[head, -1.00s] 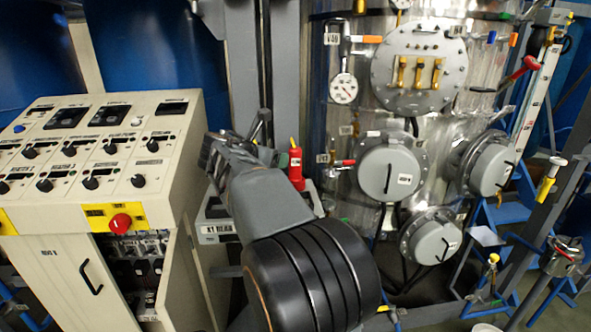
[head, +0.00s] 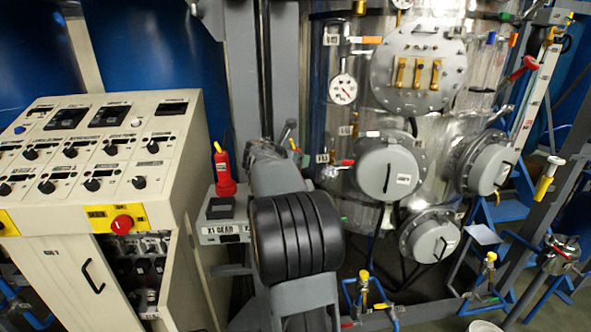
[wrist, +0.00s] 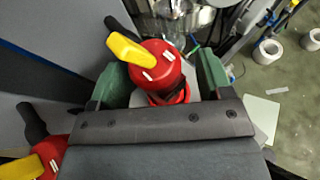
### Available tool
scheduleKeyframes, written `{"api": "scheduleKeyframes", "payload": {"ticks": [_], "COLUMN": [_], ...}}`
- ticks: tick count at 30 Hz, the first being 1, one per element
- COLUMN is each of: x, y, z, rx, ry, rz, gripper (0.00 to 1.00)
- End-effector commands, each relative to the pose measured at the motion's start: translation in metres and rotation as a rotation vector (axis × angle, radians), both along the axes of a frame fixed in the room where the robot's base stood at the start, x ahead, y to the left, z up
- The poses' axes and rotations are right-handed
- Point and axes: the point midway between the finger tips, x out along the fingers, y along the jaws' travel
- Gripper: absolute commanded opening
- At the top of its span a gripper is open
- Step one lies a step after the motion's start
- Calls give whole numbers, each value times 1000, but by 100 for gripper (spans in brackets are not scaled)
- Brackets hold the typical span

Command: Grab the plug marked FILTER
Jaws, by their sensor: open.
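A red plug (wrist: 172,72) with a yellow tip and small white labels stands between the two green-padded fingers of my gripper (wrist: 162,80) in the wrist view. The gripper is open, with a finger on each side of the plug. I cannot tell whether either finger touches it. A second red plug (wrist: 55,152) with a yellow tip shows at the lower left, outside the fingers. In the head view one red plug (head: 225,170) stands on the small grey box, left of my arm. The other plug is hidden behind my arm there. No FILTER marking is readable.
The grey box (head: 212,236) has a label on its front that seems to read X1 GEAR. A cream control console (head: 95,185) stands to the left. A steel vessel (head: 340,120) with round flanges is at the right. Grey uprights stand close behind the box.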

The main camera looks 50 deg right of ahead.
Motion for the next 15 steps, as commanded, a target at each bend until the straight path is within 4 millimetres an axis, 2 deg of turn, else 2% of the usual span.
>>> {"api": "scheduleKeyframes", "payload": {"ticks": [4, 11, 15], "x": [2, 2, 2], "y": [-7, -8, -8], "z": [-3, -3, -3], "rx": [0, 0, 0], "ry": [-2, -2, -2], "rz": [1, 1, 1], "gripper": [72, 72, 59]}}
